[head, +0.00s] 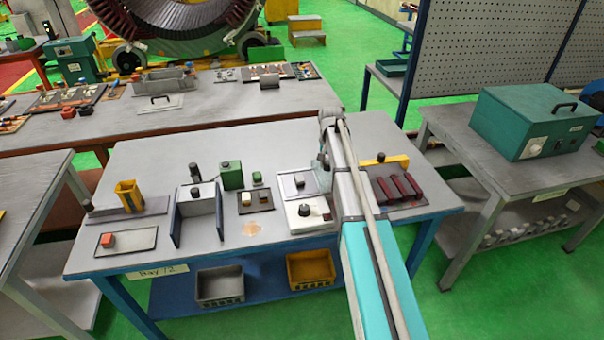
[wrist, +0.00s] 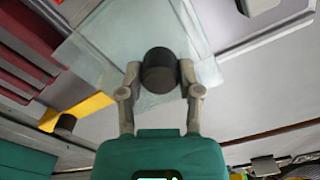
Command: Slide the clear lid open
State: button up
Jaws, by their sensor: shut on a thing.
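The clear lid (wrist: 95,45) is a pale see-through sheet with a dark round knob (wrist: 159,72) on it. My gripper (wrist: 160,80) has one finger on each side of the knob and is shut on it. In the head view, a pale see-through patch that looks like the lid (head: 322,176) shows just left of my arm, at the right edge of a grey tray (head: 289,181). My arm hides part of this spot, and my fingertips are not clear there. I cannot tell how far the lid is open.
A white box with a black knob (head: 308,214) stands in front of the tray. Dark red bars (head: 398,187) and a yellow bar (head: 384,160) lie to the right. A grey upright holder (head: 197,208) and a green block (head: 231,175) are to the left.

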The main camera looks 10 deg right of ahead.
jog(key=o, duration=0.8)
jog(key=shift+r, duration=0.1)
jog(key=shift+r+p, duration=2.95)
jog(key=shift+p, duration=0.1)
jog(key=shift+s+a, duration=0.1)
jog(key=shift+s, duration=0.15)
jog(key=s+a+n, duration=0.2)
jog(key=s+a, duration=0.2)
jog(key=s, duration=0.5)
jog(key=s+a+n, duration=0.2)
jog(key=s+a, duration=0.1)
jog(key=s, duration=0.7)
jog(key=s+a+n, duration=0.2)
jog(key=s+a, duration=0.2)
jog(key=s, duration=0.5)
jog(key=shift+s+a, duration=0.3)
